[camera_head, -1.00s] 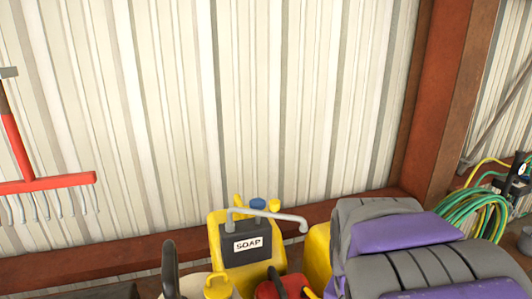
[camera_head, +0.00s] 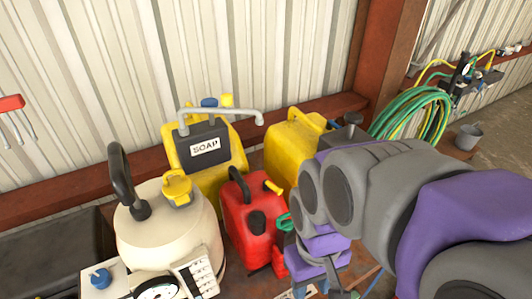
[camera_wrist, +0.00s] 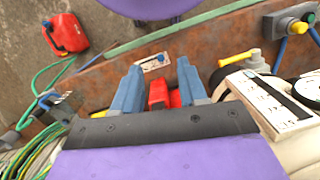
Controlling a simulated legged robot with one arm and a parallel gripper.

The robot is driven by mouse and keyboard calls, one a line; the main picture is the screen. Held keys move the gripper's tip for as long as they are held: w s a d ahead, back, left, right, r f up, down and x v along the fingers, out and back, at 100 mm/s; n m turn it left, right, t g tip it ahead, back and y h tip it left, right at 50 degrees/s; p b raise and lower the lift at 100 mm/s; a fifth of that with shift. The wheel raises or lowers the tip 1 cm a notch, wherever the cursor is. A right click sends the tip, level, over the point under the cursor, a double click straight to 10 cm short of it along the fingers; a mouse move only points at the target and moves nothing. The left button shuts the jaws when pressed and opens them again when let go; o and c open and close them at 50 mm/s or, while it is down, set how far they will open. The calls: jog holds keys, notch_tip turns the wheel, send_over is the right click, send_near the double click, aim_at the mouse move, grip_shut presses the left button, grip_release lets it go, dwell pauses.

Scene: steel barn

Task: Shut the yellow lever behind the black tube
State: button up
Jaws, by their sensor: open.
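A black curved tube (camera_head: 120,175) stands on the cream tank (camera_head: 150,240) in the head view. A yellow fitting (camera_head: 177,187) sits on the tank just right of the tube; I cannot tell whether it is the lever. The wrist view shows a yellow knob (camera_wrist: 298,27) with blue on a grey box at the top right, and a yellow piece (camera_wrist: 233,60) nearer. I cannot tell which is the lever. My gripper (camera_wrist: 160,70) is open, blue fingers pointing away from the wrist, with something red visible between or beyond them. It is right of the tank.
A red can (camera_head: 250,220) stands between the tank and my arm. A yellow soap jug (camera_head: 205,170) with a grey pipe and another yellow can (camera_head: 292,145) stand behind. A green hose (camera_head: 415,115) hangs at the right. Another red can (camera_wrist: 65,33) is on the floor.

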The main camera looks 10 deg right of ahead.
jog(key=w+a+r+n+y+p, duration=0.1)
jog(key=w+r+n+p, duration=0.1)
jog(key=w+r, duration=0.45)
jog(key=w+a+r+n+p, duration=0.1)
jog(key=w+r+n+p, duration=0.15)
jog(key=w, duration=0.75)
notch_tip(320, 180, up, 4)
jog(key=p, duration=0.3)
send_over(276, 187)
jog(key=w+d, duration=0.2)
jog(key=d, duration=0.1)
jog(key=shift+n+y, duration=0.3)
jog(key=shift+n, duration=0.15)
jog(key=x, duration=1.7)
jog(key=shift+w+f+b, duration=0.35)
jog(key=shift+b, duration=0.05)
grip_shut()
